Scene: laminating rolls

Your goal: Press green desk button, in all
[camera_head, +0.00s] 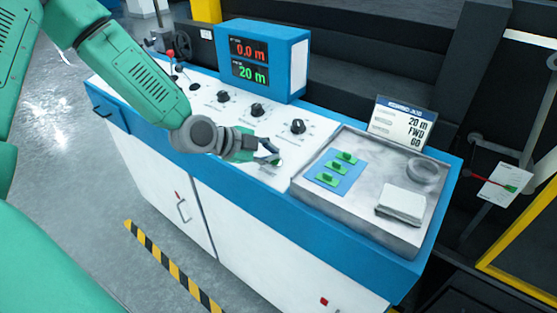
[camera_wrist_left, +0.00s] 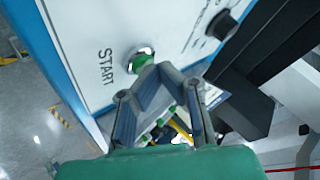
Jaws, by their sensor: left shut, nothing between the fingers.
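The green desk button (camera_head: 277,161) is on the sloped white panel of the blue-and-white desk (camera_head: 282,177), partly hidden by my left gripper in the head view. In the left wrist view the button (camera_wrist_left: 141,62) is a green cap in a pale ring beside the word START. My left gripper (camera_head: 270,154) is shut and empty, with its fingertips right at the button. In the left wrist view the fingertips (camera_wrist_left: 163,72) overlap the button's edge. I cannot tell whether they touch it or whether it is pressed in. My right gripper is not in view.
Black knobs (camera_head: 257,109) and a red-tipped lever (camera_head: 171,54) are on the panel. A display box (camera_head: 262,62) reading 0.0 m and 20 m stands behind them. A grey tray (camera_head: 376,215) with several green pieces, a ring and a white block is at the right, beside a small sign (camera_head: 403,122).

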